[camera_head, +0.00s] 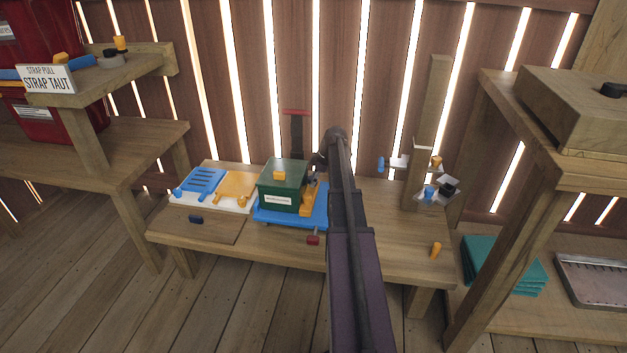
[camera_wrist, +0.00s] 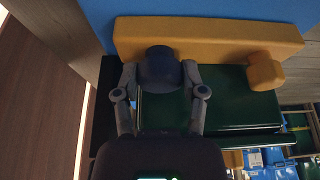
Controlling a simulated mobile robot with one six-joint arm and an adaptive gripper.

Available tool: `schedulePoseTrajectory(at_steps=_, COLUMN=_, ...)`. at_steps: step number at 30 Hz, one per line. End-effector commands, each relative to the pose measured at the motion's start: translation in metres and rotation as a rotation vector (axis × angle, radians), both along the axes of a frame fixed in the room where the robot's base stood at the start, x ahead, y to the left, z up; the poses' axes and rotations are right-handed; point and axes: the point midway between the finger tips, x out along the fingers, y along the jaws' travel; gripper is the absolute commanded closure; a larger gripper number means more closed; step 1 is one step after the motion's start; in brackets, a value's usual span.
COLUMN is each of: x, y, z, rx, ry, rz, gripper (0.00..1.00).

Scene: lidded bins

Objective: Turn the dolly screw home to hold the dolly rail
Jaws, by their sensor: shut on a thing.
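The orange dolly rail (camera_wrist: 210,40) lies across the top of the wrist view, against the blue dolly (camera_wrist: 230,9). My gripper (camera_wrist: 159,76) is shut on a dark blue knob, which I take as the dolly screw (camera_wrist: 160,62), at the rail's left part. An orange knob (camera_wrist: 265,72) sits at the rail's right part. In the head view the rail (camera_head: 309,196) stands beside the green bin (camera_head: 283,193) on the blue dolly (camera_head: 270,218). My arm hides the screw there. How deep the screw sits cannot be told.
The workbench (camera_head: 270,247) also holds a blue slotted tray (camera_head: 200,180) and an orange plate (camera_head: 236,184) at left. A wooden post (camera_head: 435,105) with small brackets stands at right. A red piece (camera_head: 313,240) and an orange peg (camera_head: 436,249) lie near the front edge.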

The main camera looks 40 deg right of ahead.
Motion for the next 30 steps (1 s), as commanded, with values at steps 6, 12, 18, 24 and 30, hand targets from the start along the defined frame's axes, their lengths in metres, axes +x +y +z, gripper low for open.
schedulePoseTrajectory(at_steps=6, x=-0.0020, y=0.0024, z=-0.0003, rx=0.001, ry=0.002, rz=-0.093, gripper=0.94)
schedulePoseTrajectory(at_steps=12, x=-0.0024, y=0.0028, z=-0.0004, rx=0.001, ry=0.003, rz=-0.213, gripper=0.94)
schedulePoseTrajectory(at_steps=18, x=-0.0017, y=0.0022, z=-0.0004, rx=0.002, ry=0.003, rz=-0.253, gripper=0.94)
schedulePoseTrajectory(at_steps=24, x=-0.0017, y=0.0023, z=-0.0004, rx=0.002, ry=0.003, rz=-0.252, gripper=0.94)
schedulePoseTrajectory(at_steps=30, x=-0.0015, y=0.0019, z=-0.0003, rx=0.002, ry=0.002, rz=-0.252, gripper=0.13)
